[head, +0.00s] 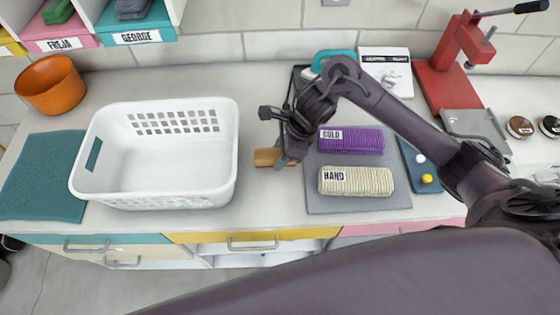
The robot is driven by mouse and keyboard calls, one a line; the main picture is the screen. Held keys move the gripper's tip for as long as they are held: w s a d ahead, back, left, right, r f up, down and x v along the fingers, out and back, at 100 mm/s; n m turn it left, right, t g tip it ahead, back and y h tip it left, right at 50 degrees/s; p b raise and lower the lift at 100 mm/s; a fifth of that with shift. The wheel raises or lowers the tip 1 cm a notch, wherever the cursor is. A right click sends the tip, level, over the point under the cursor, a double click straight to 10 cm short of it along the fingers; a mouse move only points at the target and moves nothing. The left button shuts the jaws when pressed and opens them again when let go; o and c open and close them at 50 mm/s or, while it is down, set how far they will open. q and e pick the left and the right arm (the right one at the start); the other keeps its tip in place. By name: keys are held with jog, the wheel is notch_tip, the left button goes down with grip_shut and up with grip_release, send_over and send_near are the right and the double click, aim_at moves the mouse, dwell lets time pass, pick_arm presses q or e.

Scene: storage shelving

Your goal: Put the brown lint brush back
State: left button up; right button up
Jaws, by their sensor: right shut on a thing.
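My right gripper (279,140) comes in from the right over the counter, between the white basket and the grey mat. It is shut on a small brown block-like thing (266,157), which looks like the brown lint brush. The brown thing sticks out to the left of the fingers, near the basket's right side. Part of it is hidden behind the gripper. I cannot tell whether it touches the counter. My left gripper is not in view.
An empty white basket (88,185) stands at left beside a teal towel (40,180). A red press (445,85) stands at back right; labelled cubbies (137,37) hang at upper left.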

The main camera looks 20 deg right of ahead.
notch_tip(320, 180, down, 4)
jog(key=shift+r, duration=0.1)
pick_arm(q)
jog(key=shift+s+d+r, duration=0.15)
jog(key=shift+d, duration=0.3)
pick_arm(e)
jog(key=shift+f, duration=0.3)
jog(key=o, duration=0.9)
jog(key=shift+r, duration=0.1)
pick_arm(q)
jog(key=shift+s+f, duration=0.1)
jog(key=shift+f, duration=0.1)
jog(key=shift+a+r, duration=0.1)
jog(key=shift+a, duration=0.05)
pick_arm(e)
jog(key=shift+r, duration=0.1)
